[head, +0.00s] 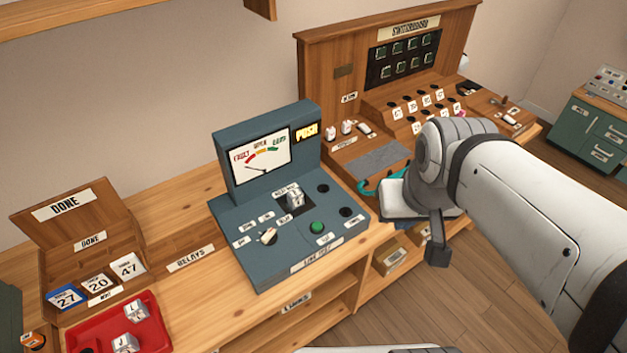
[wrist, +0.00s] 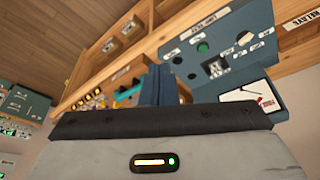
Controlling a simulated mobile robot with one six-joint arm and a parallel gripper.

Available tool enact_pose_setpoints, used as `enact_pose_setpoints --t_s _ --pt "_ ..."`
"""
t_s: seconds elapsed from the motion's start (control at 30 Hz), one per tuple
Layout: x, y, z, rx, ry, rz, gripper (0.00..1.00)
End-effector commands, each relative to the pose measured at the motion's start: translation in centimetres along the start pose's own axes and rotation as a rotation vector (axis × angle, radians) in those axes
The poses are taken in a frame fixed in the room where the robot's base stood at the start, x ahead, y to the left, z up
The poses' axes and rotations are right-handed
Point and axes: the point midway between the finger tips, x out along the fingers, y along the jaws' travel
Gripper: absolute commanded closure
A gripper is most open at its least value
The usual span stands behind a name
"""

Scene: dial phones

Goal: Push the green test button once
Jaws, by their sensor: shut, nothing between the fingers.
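The green test button (head: 317,228) is a round button on the sloped panel of the blue-grey line test unit (head: 262,265). It also shows in the wrist view (wrist: 202,46), where the unit appears turned over. My gripper (head: 437,252) is to the right of the unit, near the bench's front edge, apart from the button. Its dark fingers, also in the wrist view (wrist: 157,84), are together with nothing between them. A lit yellow PUSH sign (head: 307,132) is beside the unit's meter (head: 262,163). A white block (head: 294,197) sits in a dark socket behind the button.
A white knob (head: 268,236) is left of the button. A red tray (head: 118,325) and a DONE box (head: 80,222) are at left. Bare bench (head: 178,285) lies between tray and unit.

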Motion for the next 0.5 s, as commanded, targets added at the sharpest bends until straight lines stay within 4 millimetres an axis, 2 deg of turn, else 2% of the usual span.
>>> enact_pose_setpoints --t_s 0.17,0.27,0.37,0.5 --pt "0.2 0.0 -0.1 -0.01 -0.005 0.003 1.0" --pt "1.0 -0.1 -0.5 -0.066 -0.031 0.027 1.0" --pt "2.7 0.4 -1.6 -0.185 -0.085 0.08 1.0" --pt "6.3 -0.7 -4.3 -0.459 -0.174 0.196 1.0"
